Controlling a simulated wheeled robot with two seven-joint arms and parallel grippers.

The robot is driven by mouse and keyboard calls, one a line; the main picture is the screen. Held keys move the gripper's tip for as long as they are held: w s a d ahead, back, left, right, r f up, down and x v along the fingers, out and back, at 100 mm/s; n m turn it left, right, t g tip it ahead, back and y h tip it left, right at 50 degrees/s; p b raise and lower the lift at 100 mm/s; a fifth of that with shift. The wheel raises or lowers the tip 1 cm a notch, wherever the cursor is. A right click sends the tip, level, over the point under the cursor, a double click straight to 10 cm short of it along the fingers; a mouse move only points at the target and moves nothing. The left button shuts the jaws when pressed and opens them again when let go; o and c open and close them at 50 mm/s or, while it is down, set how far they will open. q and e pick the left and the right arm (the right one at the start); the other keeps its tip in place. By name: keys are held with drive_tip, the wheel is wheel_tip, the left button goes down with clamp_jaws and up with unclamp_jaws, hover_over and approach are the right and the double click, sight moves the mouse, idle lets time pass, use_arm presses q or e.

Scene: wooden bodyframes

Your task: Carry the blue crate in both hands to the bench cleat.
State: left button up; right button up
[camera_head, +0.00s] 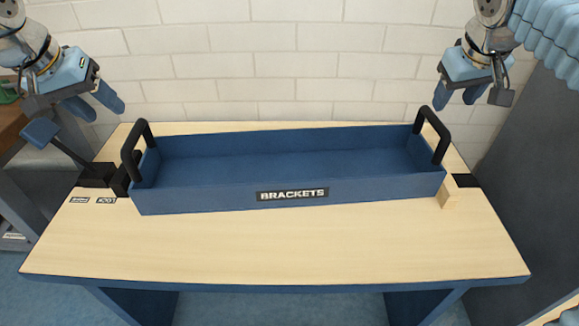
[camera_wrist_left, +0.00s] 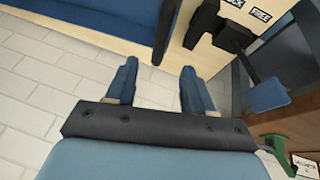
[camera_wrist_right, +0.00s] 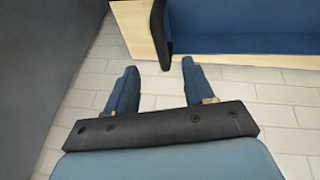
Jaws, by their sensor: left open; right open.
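The long blue crate (camera_head: 230,195), labelled BRACKETS, sits on the wooden bench (camera_head: 270,245). It is slightly askew, its right end further back. It has a black left handle (camera_head: 128,155) and a black right handle (camera_head: 440,142). A small pale wooden block, seemingly the bench cleat (camera_head: 447,194), stands at the crate's front right corner; whether they touch is unclear. My left gripper (camera_head: 96,104) is open and empty, above and beyond the left handle, apart from it. My right gripper (camera_head: 457,97) is open and empty, above and beyond the right handle.
A lever with a blue paddle (camera_head: 40,132) rises from a black block (camera_head: 97,175) at the bench's left edge, close to the crate's left end. Two small labels (camera_head: 92,200) lie in front of it. The front of the bench top is clear. A white brick wall (camera_head: 300,65) stands behind.

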sight(131, 132)
use_arm(q)
drive_tip(key=x, duration=1.2)
drive_tip(key=shift+f, duration=0.25)
use_arm(e)
drive_tip(key=x, duration=1.2)
drive_tip(key=shift+f, duration=0.3)
use_arm(q)
clamp_jaws()
use_arm(e)
clamp_jaws()
use_arm(q)
drive_tip(key=shift+w+r, duration=0.1)
use_arm(e)
drive_tip(key=shift+w+r, duration=0.1)
drive_tip(key=shift+r, duration=0.05)
